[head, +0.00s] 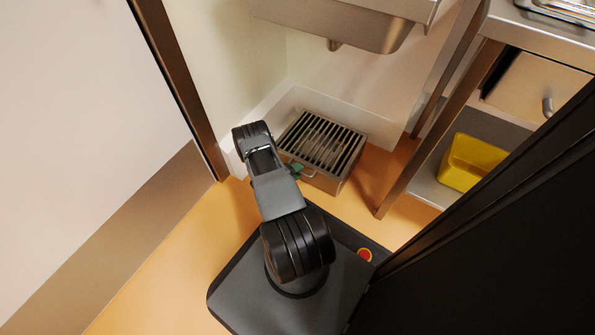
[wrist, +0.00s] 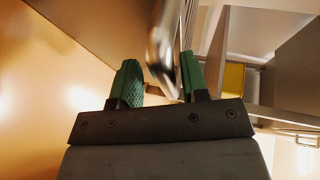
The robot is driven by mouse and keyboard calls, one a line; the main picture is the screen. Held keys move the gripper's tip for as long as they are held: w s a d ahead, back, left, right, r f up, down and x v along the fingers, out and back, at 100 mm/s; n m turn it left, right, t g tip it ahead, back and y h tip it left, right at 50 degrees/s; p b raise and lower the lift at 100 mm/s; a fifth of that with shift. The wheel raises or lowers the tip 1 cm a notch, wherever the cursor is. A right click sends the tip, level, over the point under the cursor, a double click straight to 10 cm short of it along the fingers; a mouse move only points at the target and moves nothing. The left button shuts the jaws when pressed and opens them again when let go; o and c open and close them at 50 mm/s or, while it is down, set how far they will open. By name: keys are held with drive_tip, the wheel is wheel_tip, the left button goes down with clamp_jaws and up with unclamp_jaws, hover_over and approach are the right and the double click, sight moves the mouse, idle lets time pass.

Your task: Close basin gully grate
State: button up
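The basin gully grate (head: 322,143) is a set of dark parallel slats in a metal frame, on a box-shaped metal body low against the wall under the basin. A small metal handle (head: 303,171) is on its near side. My gripper (head: 296,170) is at this handle, its green fingertips partly hidden by my arm. In the wrist view my gripper (wrist: 158,82) has its two green fingers apart, with the shiny handle bar (wrist: 163,45) between them. The bar is close to the right finger, with a gap to the left one.
A steel basin (head: 345,25) hangs above the grate. A brown post (head: 180,85) stands to the left and a table leg (head: 437,130) to the right. A yellow bin (head: 470,163) sits on the right-hand shelf. Open orange floor (head: 170,245) lies at the left.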

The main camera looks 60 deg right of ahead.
drive_tip(key=shift+a+r, duration=0.1)
drive_tip(key=shift+r, duration=0.05)
drive_tip(key=shift+w+a+r, duration=0.1)
drive_tip(key=shift+a, duration=0.2)
drive_tip(key=p+v, duration=0.4)
drive_tip(key=v, duration=0.9)
